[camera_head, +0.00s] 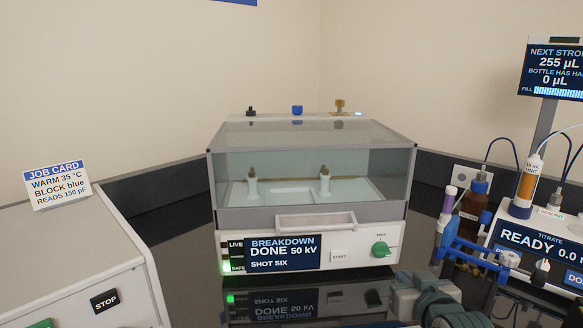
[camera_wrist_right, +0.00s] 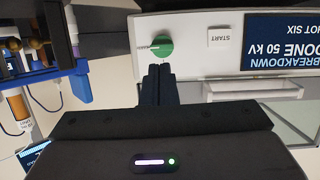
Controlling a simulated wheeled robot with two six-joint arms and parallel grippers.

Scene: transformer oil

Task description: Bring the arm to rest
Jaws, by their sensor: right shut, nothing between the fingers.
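My right gripper (camera_wrist_right: 160,72) is shut and empty in the wrist view. Its black fingertips lie close below the green knob (camera_wrist_right: 155,47) in the picture; whether they touch it I cannot tell. In the head view, grey-green parts of my arm show at the bottom right, and the fingertips cannot be made out there. My left gripper is not in view.
The breakdown tester (camera_head: 310,215) stands in the middle with its clear lid down; its screen (camera_head: 283,252) reads "DONE 50 kV". A blue rack (camera_head: 480,255), a brown bottle (camera_head: 472,208) and a titrator (camera_head: 535,240) crowd the right. A white unit (camera_head: 75,265) with a job card (camera_head: 57,185) is at left.

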